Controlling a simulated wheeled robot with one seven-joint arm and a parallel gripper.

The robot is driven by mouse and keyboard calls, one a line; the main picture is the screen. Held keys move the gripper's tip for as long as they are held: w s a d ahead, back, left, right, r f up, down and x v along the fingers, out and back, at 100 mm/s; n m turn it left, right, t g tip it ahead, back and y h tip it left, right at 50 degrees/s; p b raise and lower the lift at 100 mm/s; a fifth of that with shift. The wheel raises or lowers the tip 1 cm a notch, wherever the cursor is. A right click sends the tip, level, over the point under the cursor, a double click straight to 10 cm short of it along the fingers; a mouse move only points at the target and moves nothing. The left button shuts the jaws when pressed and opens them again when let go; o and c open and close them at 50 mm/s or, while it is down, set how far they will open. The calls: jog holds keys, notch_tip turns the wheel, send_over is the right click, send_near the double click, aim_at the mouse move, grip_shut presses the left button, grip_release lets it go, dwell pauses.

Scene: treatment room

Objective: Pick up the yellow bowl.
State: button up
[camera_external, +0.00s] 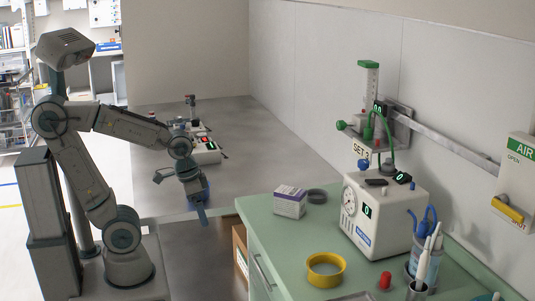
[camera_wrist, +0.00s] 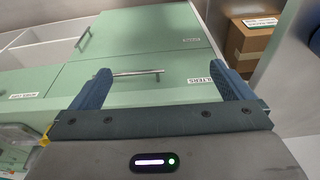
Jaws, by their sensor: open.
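The yellow bowl (camera_external: 325,280) stands upright on the green counter near its front edge, in the lower middle of the external view. In the wrist view my gripper (camera_wrist: 163,78) is spread in front of green drawer fronts. The bowl cannot be made out for sure there.
On the green counter (camera_external: 285,240) are a white-purple box (camera_external: 290,201), a dark ring (camera_external: 317,196), a white device (camera_external: 383,215), a red-capped item (camera_external: 385,281) and a cup of tools (camera_external: 425,265). A cardboard box (camera_wrist: 248,45) sits beside the drawers. A grey table (camera_external: 230,130) extends behind.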

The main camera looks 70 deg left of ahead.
dwell(0.3)
notch_tip(320, 180, up, 8)
jog(key=m+g+p, duration=0.2)
jog(key=m+p, duration=0.9)
jog(key=m, duration=0.7)
send_over(326, 267)
jog(key=s+d, duration=0.2)
jog(key=d, duration=0.2)
notch_tip(326, 267, down, 8)
jog(key=shift+s+a+r, duration=0.1)
jog(key=shift+a+r, duration=0.05)
jog(key=shift+f+p, duration=1.1)
jog(key=shift+f, duration=1.8)
jog(key=c, duration=0.7)
